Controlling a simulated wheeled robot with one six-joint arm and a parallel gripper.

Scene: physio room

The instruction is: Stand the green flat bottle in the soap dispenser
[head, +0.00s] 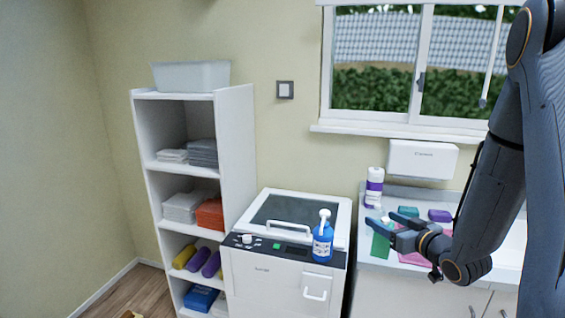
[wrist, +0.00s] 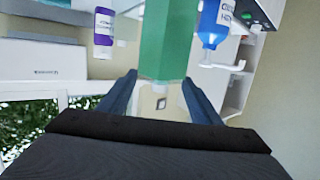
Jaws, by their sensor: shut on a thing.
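The green flat bottle (head: 380,246) hangs from my gripper (head: 382,223) over the left end of the counter. My gripper is shut on it. In the wrist view the bottle (wrist: 168,40) stands out between the two fingers, with a paler end near them. A white wall unit (head: 423,159) with dark lettering is fixed above the counter, behind the gripper. A blue pump bottle (head: 323,243) stands on the white cabinet to the left. I cannot tell for sure which of these is the soap dispenser. No opening for a bottle shows clearly.
A white bottle with a purple label (head: 374,188) stands at the counter's back left. Teal (head: 408,211) and purple (head: 440,215) items lie near the gripper, with a pink one (head: 415,259) below it. A shelf (head: 236,135) with folded towels stands left.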

